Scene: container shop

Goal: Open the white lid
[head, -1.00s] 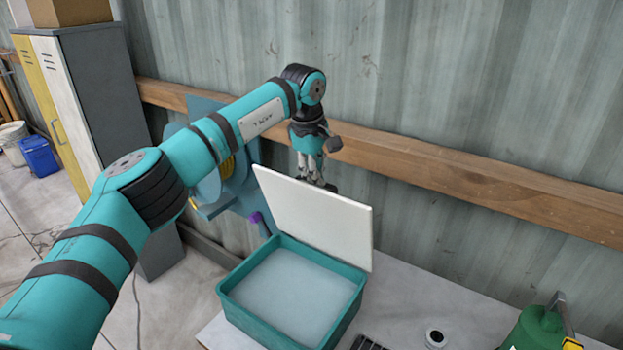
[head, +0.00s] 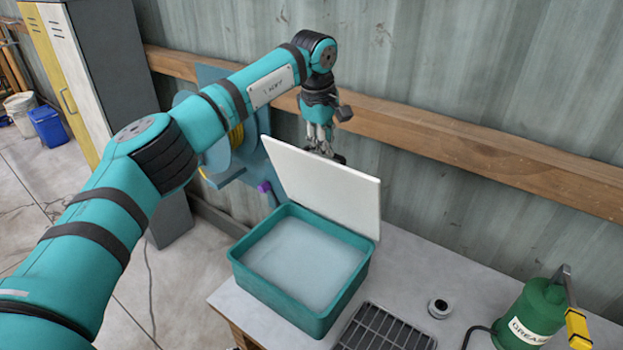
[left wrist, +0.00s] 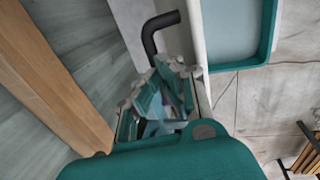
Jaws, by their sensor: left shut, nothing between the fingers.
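The white lid (head: 325,188) stands raised, nearly upright, along the back edge of the teal box (head: 300,309). The box is open at the top and shows a pale, bluish-white interior. My left gripper (head: 325,148) is behind the lid, at its upper edge, with the fingertips partly hidden by it. It is shut and holds nothing. In the left wrist view my gripper (left wrist: 160,95) is beside the lid's edge (left wrist: 199,35), with the box rim (left wrist: 268,30) beyond. I cannot tell whether the fingers touch the lid. My right gripper is not in view.
The box stands on a light worktop (head: 415,270) against a corrugated wall with a wooden rail (head: 450,140). A dark grate (head: 385,330), a small metal ring (head: 439,307) and a green grease can (head: 535,312) are to the right. A grey locker (head: 105,70) stands at the left.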

